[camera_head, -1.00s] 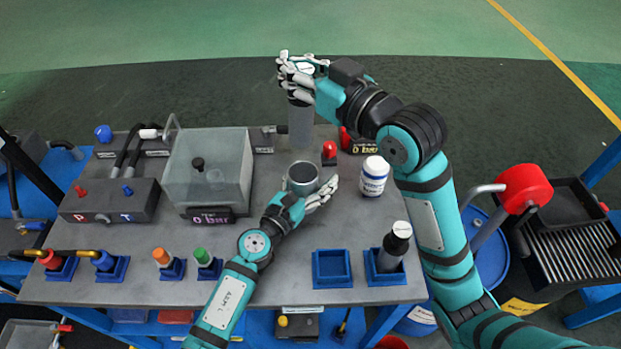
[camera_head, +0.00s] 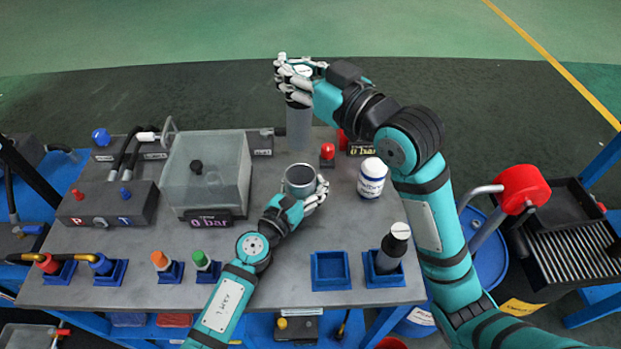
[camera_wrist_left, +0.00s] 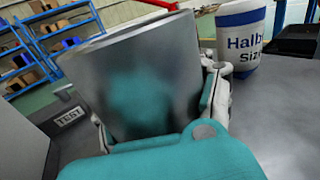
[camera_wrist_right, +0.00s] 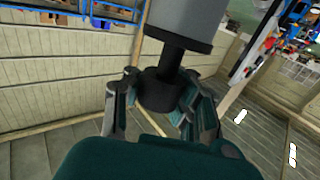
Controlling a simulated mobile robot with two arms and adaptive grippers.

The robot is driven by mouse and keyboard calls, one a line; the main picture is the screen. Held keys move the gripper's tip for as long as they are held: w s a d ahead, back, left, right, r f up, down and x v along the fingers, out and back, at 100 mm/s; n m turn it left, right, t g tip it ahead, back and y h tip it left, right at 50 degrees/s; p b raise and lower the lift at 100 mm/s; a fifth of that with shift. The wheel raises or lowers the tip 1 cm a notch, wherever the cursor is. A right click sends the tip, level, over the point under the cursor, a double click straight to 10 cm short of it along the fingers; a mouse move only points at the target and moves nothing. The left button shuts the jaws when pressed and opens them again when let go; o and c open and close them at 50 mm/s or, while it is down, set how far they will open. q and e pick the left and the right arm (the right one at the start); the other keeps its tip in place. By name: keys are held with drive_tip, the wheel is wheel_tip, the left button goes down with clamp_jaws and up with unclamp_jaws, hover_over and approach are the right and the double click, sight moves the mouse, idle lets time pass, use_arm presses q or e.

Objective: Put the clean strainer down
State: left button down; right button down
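My right gripper (camera_head: 298,84) is at the back of the bench. In the right wrist view its fingers close around a black knob (camera_wrist_right: 158,92) on a stem of a grey cylinder (camera_wrist_right: 188,18). In the head view this cylinder (camera_head: 299,128) hangs upright below the hand. My left gripper (camera_head: 303,197) has its fingers around an open grey metal cup (camera_head: 299,180), just in front of the cylinder. The cup (camera_wrist_left: 140,70) fills much of the left wrist view and looks empty from above. I cannot tell which is the clean strainer, or whether the cup touches the bench.
A clear box (camera_head: 207,172) stands left of the cup, a white bottle (camera_head: 371,178) right. A red knob (camera_head: 327,151) stands near the cylinder.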

idle(0.6)
drive_tip(key=m+h, duration=0.1)
drive_tip(key=f+t+h, duration=0.1)
drive_tip(key=shift+w+a+f+m+h, duration=0.1)
drive_tip(key=shift+w+a+m+h, duration=0.2)
drive_tip(key=shift+w+a+m, duration=0.1)
drive_tip(key=m+h, duration=0.1)
drive_tip(key=m+t+h, duration=0.1)
drive_tip(key=shift+d+f+h, duration=0.2)
drive_tip(key=shift+f+h, duration=0.1)
drive_tip(key=shift+f, duration=0.05)
drive_tip(key=shift+w+d+f, duration=0.1)
drive_tip(key=shift+f, duration=0.25)
wheel_tip(320, 180, down, 17)
drive_tip(key=shift+f+h, duration=0.15)
drive_tip(key=shift+h, duration=0.15)
drive_tip(key=c, duration=2)
unclamp_jaws()
drive_tip(key=shift+f, duration=0.15)
drive_tip(key=o, duration=0.7)
drive_tip(key=shift+o, duration=0.3)
